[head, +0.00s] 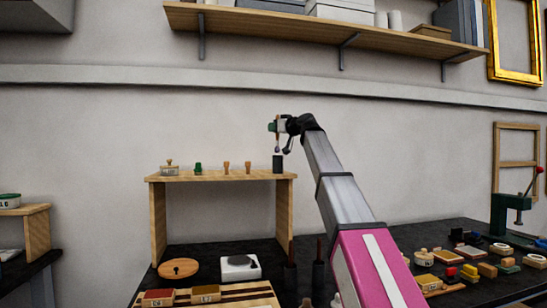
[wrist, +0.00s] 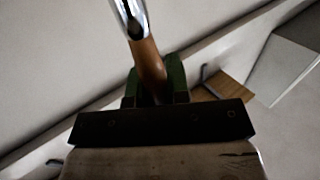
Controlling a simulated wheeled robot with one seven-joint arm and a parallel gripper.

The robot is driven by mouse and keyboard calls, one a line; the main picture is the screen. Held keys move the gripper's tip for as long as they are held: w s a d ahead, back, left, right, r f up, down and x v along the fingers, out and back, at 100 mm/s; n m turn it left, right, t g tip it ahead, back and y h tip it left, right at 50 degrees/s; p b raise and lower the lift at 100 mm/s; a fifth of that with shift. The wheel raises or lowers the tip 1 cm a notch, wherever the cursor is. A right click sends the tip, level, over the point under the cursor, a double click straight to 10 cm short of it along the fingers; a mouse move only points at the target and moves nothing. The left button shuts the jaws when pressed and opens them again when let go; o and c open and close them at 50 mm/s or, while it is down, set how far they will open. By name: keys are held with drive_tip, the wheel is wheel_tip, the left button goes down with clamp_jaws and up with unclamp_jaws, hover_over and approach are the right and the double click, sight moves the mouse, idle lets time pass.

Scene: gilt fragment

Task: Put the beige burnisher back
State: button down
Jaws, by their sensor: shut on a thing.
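My gripper (head: 276,126) is raised above the right end of a small wooden riser (head: 220,177). Its green fingers, also seen in the wrist view (wrist: 160,82), are shut on the burnisher (head: 277,146), which hangs roughly upright with its tip down. In the wrist view the burnisher (wrist: 148,62) shows a tan wooden handle and a shiny metal part. A dark cylindrical holder (head: 278,164) stands on the riser's right end, below the burnisher's tip. The tip looks just above the holder, apart from it; exact alignment in depth is hard to tell.
Two stamps (head: 226,168) (head: 248,168), a green piece (head: 198,169) and a pale pot (head: 169,169) stand along the riser. On the dark bench are two dark holders with sticks (head: 290,277) (head: 318,272), and a white scale (head: 240,267). A shelf (head: 320,30) hangs above.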

wheel_tip(320, 180, down, 8)
idle(0.5)
drive_tip(key=c, duration=1.1)
unclamp_jaws()
drive_tip(key=shift+f, duration=0.1)
drive_tip(key=v, duration=1.2)
